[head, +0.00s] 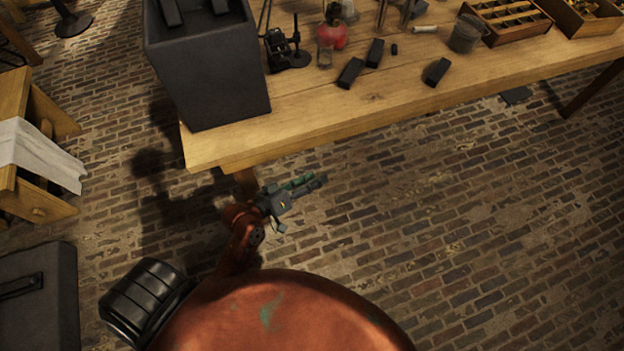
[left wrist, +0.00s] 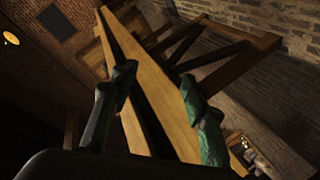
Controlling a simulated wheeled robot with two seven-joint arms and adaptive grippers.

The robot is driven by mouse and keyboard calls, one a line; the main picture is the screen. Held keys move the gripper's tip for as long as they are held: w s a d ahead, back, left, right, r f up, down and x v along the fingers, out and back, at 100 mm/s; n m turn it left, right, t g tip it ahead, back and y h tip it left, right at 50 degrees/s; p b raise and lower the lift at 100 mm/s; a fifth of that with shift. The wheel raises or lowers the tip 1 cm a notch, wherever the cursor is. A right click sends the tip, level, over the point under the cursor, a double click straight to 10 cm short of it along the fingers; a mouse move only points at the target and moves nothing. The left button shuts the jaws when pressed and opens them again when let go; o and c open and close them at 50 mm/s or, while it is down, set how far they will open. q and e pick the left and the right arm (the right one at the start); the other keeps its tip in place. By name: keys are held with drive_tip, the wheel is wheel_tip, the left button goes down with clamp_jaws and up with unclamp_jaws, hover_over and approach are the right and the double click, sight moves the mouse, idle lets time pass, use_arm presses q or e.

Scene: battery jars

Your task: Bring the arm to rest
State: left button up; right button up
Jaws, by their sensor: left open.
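My left gripper (head: 305,185) is in front of the table's near left corner, over the brick floor and apart from the table. In the left wrist view its two green-and-dark fingers (left wrist: 160,115) stand apart with nothing between them. Beyond them shows a long wooden beam or table edge (left wrist: 165,95), seen at a steep tilt. My left arm (head: 240,245) comes in low, beside my copper-coloured body. My right gripper is not in the head view.
The wooden table (head: 300,125) runs across the top. A large dark box (head: 210,75) stands on its left end. Several small black blocks (head: 350,72), a red object (head: 334,37), a metal bucket (head: 466,33) and wooden trays (head: 505,35) stand on it. Open brick floor (head: 450,240) lies at right.

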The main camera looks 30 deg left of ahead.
use_arm(q)
drive_tip(key=shift+s+f, duration=0.1)
drive_tip(key=shift+f, duration=0.1)
idle(0.5)
